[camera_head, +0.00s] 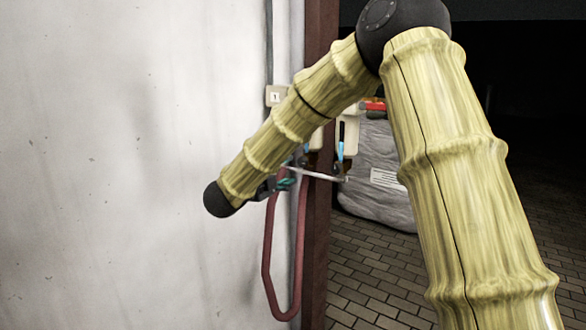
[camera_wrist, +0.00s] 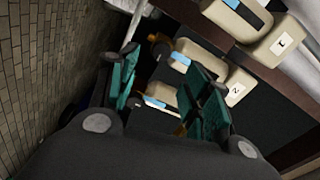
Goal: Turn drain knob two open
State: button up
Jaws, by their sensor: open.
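In the wrist view, a cream unit marked 2 (camera_wrist: 236,92) lies right of centre, partly behind my right finger. Another cream unit marked 1 (camera_wrist: 270,48) is at the upper right. Small cream parts with blue bands (camera_wrist: 181,62) and a dark and orange fitting show between and beyond the fingers. I cannot tell which part is drain knob two, nor its turn. My gripper (camera_wrist: 163,60) has teal fingers spread apart, with no clear contact on anything. In the head view, my gripper (camera_head: 283,183) is small and partly hidden by my arm, near the post.
A number 1 plate (camera_head: 275,97) is on the pale wall at left. A red hose (camera_head: 268,255) hangs below my gripper beside a dark red post (camera_head: 318,250). A grey wrapped bundle (camera_head: 375,185) stands behind, on brick paving (camera_head: 370,270).

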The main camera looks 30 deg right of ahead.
jog(key=shift+v, duration=1.95)
